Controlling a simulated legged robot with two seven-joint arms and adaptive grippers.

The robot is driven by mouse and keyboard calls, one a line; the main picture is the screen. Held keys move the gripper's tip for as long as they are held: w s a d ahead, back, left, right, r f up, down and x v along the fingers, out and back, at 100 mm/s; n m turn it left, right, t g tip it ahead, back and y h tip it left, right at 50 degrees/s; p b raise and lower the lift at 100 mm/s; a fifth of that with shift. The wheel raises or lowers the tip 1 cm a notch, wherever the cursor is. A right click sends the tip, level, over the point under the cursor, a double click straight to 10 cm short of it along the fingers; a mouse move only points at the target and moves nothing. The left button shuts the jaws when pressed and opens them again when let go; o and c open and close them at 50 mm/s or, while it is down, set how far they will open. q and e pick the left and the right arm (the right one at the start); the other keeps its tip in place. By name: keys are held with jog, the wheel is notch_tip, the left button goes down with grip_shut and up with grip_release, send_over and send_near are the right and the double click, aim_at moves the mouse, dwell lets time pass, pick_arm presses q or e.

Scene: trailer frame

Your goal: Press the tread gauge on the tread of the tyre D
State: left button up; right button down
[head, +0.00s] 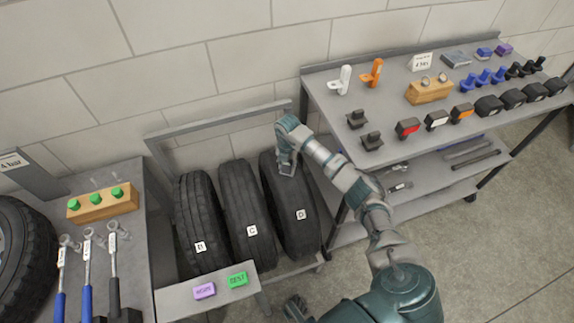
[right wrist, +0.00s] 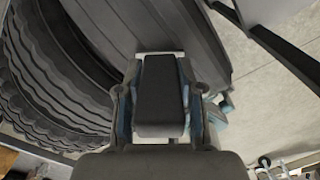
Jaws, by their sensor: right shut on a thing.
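Tyre D (head: 305,238) stands upright at the right end of a row of three dark tyres in a metal rack, with a white D label on its tread. My right gripper (head: 286,168) is at the upper part of its tread, pointing down at it. In the right wrist view the gripper (right wrist: 160,110) is shut on a dark block, the tread gauge (right wrist: 160,85), with a pale edge at its far end. Tyre D's tread (right wrist: 205,45) lies just beyond it. I cannot tell whether the gauge touches the tread.
Tyre C (head: 246,205) and tyre B (head: 197,215) stand left of tyre D. A purple block (head: 204,291) and a green block (head: 238,280) lie on a ledge in front. A shelf bench (head: 330,100) with tools stands close on the right.

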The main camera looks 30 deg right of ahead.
dwell(0.4)
jog(key=shift+r+p, duration=2.2)
jog(key=shift+r, duration=0.75)
